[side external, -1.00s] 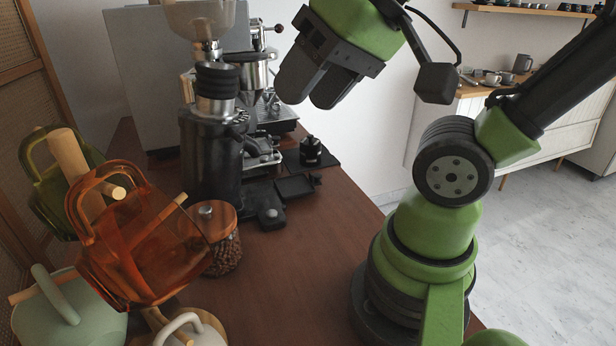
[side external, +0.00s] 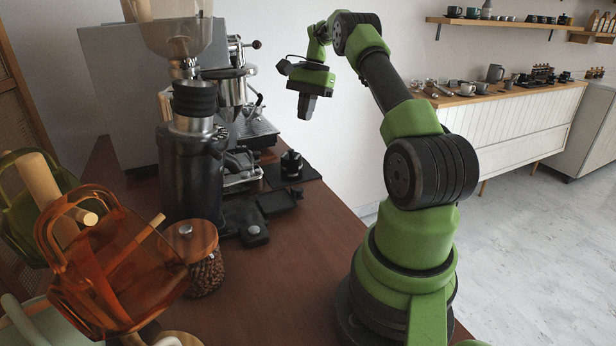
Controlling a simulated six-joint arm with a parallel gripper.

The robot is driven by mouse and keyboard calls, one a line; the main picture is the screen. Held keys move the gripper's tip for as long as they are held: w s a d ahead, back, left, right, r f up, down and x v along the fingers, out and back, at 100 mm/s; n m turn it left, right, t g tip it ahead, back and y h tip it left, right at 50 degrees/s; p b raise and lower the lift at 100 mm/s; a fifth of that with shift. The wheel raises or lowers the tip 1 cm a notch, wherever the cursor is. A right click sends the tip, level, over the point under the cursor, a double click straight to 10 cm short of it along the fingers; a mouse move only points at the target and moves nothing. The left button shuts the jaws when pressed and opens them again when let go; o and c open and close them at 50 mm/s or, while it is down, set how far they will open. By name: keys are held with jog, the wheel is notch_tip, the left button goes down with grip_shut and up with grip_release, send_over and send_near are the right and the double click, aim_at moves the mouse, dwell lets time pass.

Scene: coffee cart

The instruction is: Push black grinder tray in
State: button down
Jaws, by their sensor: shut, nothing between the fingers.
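The black coffee grinder (side external: 190,175) stands upright on the wooden counter at left of centre. A small flat black tray (side external: 279,201) lies low on the counter to its right, beside a black piece with a round knob (side external: 253,231) at the grinder's foot. I take the flat one for the grinder tray, but cannot be sure, nor tell how far out it sits. My gripper (side external: 307,110) points down with its fingers shut and empty. It appears well above the tray and a little to its right, touching nothing.
A black tamper (side external: 291,166) stands on a dark mat behind the tray. The espresso machine (side external: 235,90) is behind the grinder. The counter (side external: 285,290) is clear in front.

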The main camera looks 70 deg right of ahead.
aim_at(270, 201)
jog(key=s+d+f+m+y, duration=0.1)
jog(key=s+d+f+m, duration=0.25)
jog(key=s+f, duration=0.2)
jog(key=shift+n, duration=0.45)
jog(key=x, duration=0.6)
jog(key=w+x, duration=0.1)
jog(key=x, duration=0.2)
jog(key=shift+w+d+f, duration=0.1)
jog(key=shift+w+f, duration=0.05)
jog(key=shift+f, duration=0.15)
jog(key=shift+w+a+f, duration=0.3)
jog(key=shift+a+f, duration=0.15)
jog(key=shift+a, duration=0.35)
jog(key=shift+w+a, duration=0.2)
jog(key=shift+a, duration=0.4)
jog(key=shift+w+a, duration=0.25)
jog(key=shift+a, duration=0.4)
jog(key=w+a, duration=0.6)
jog(key=shift+w+a, duration=0.1)
jog(key=shift+a, duration=0.05)
